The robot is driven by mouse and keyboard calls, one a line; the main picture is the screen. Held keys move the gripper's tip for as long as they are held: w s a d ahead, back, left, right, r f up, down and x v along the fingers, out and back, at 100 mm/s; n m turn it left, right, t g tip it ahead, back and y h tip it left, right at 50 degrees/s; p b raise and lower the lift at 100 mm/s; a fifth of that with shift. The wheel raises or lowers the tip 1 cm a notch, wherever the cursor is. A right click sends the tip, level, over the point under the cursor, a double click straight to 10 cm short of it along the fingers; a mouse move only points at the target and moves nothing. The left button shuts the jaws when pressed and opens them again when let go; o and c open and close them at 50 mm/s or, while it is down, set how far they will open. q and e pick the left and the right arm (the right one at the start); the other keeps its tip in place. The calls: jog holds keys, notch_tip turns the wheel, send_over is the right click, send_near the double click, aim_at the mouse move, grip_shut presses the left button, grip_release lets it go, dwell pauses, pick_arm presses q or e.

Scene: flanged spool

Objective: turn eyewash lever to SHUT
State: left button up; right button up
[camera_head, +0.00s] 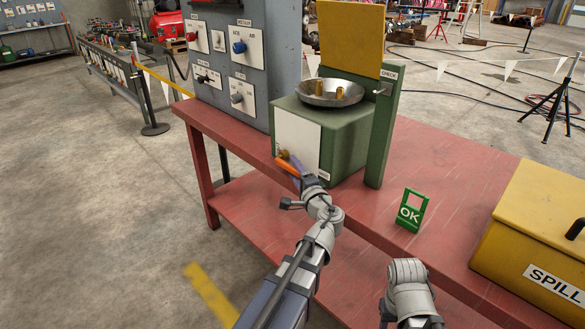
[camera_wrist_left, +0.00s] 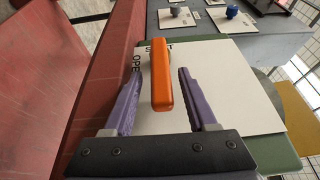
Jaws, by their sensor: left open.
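The eyewash unit (camera_head: 345,145) is a green box with a metal basin (camera_head: 330,92) on top and a white front panel (camera_head: 297,138). Its orange lever (camera_head: 287,167) is at the lower part of that panel. In the left wrist view the lever (camera_wrist_left: 160,75) stands between the two purple fingers of my left gripper (camera_wrist_left: 159,73), with a gap on each side. The panel lettering by the lever is partly hidden; "OPE" shows left of it. My left gripper (camera_head: 291,165) is open around the lever. My right gripper is not in view; only part of that arm shows.
A grey panel (camera_head: 222,70) with several knobs stands left of the unit on the red bench (camera_head: 415,165). A green OK sign (camera_head: 411,210) and a yellow SPILL box (camera_head: 540,230) are to the right. Open floor lies left of the bench.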

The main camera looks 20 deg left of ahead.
pick_arm(q)
jog(key=v, duration=0.6)
jog(key=shift+s+d, duration=0.1)
jog(key=shift+s, duration=0.1)
